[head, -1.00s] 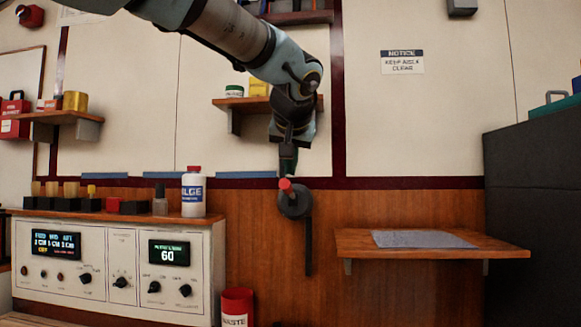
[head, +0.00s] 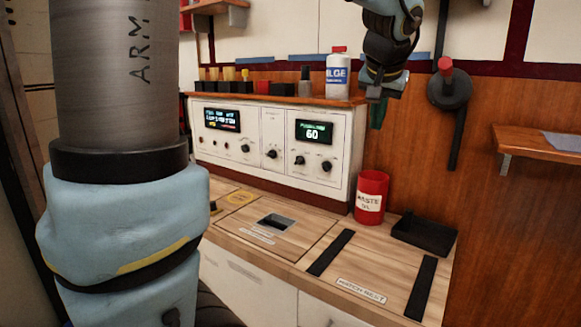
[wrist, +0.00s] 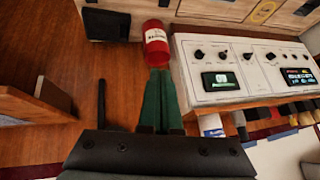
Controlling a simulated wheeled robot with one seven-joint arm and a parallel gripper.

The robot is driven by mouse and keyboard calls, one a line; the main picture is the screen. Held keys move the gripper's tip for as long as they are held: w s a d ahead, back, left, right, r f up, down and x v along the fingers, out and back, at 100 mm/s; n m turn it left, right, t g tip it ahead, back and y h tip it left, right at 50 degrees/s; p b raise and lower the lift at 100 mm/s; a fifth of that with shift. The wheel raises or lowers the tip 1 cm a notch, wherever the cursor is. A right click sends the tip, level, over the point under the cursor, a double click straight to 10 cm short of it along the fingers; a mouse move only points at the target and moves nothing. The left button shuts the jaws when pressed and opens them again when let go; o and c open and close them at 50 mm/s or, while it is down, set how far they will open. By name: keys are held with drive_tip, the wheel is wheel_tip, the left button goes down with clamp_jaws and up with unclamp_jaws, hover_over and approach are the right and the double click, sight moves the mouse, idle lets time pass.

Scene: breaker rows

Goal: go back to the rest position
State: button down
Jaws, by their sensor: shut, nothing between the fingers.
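My gripper (head: 377,118) hangs at the upper middle of the head view, its green fingers pointing down in front of the wooden wall, right of the white control panel (head: 345,150). In the wrist view my gripper (wrist: 158,75) shows its two green fingers together, with nothing between them. Beyond the fingertips in that view is the red waste can (wrist: 156,45); the fingers overlap its edge in the picture, and I cannot tell the distance.
The waste can (head: 371,198) and a black tray (head: 424,236) stand on the wooden counter (head: 300,225), which has a hatch opening (head: 275,222). A white bottle (head: 338,75) stands on the panel's top. A wall shelf (head: 525,143) juts out at right.

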drive_tip(key=s+a+f+n+g+y, duration=0.2)
drive_tip(key=a+f+g, duration=0.1)
drive_tip(key=a+f, duration=1.05)
drive_tip(key=s+a+f+n+g, duration=0.35)
drive_tip(key=s+a+f, duration=0.55)
drive_tip(key=a, duration=0.4)
wheel_tip(320, 180, up, 30)
drive_tip(key=p, duration=3.1)
drive_tip(key=shift+w+d+r+t, duration=0.15)
drive_tip(key=shift+d+r+t, duration=0.15)
drive_tip(key=shift+t, duration=0.15)
